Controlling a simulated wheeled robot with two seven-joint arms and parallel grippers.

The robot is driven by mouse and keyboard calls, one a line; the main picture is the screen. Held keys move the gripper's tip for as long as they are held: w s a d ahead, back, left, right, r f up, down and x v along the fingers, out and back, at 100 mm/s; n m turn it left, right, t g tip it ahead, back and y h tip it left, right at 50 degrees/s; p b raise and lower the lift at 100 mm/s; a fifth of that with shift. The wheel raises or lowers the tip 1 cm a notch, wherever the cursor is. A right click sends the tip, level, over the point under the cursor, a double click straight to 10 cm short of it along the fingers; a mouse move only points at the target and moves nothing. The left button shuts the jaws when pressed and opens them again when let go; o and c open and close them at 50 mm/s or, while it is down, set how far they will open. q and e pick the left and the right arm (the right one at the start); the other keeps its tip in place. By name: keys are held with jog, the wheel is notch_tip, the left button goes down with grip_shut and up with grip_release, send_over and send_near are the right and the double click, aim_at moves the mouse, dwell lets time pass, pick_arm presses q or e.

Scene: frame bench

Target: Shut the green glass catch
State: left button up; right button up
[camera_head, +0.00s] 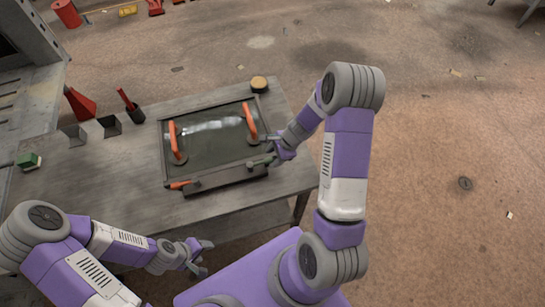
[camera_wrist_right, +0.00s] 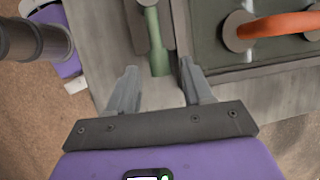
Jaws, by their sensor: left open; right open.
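A framed dark glass panel (camera_head: 212,150) with two orange handles lies on the grey bench. The green catch (camera_head: 258,162) is at the panel's lower right corner in the head view. In the right wrist view the green catch (camera_wrist_right: 157,48) is a narrow lever whose wider free end points toward my right gripper (camera_wrist_right: 158,68). That end lies between the open fingertips, with gaps visible on both sides. My right gripper (camera_head: 273,158) also shows beside the corner in the head view. My left gripper (camera_head: 203,258) is open and empty, low in front of the bench, away from the panel.
An orange catch (camera_head: 180,184) is at the panel's lower left corner. An orange handle (camera_wrist_right: 275,25) stands close to the right gripper. A round yellow-topped object (camera_head: 259,84) sits behind the panel. A green block (camera_head: 28,161) and dark holders (camera_head: 110,126) stand on the bench's left.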

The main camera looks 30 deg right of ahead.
jog(key=shift+w+a+f, duration=0.1)
jog(key=shift+a+f, duration=0.05)
jog(key=shift+f, duration=0.25)
jog(key=shift+c, duration=0.5)
grip_shut()
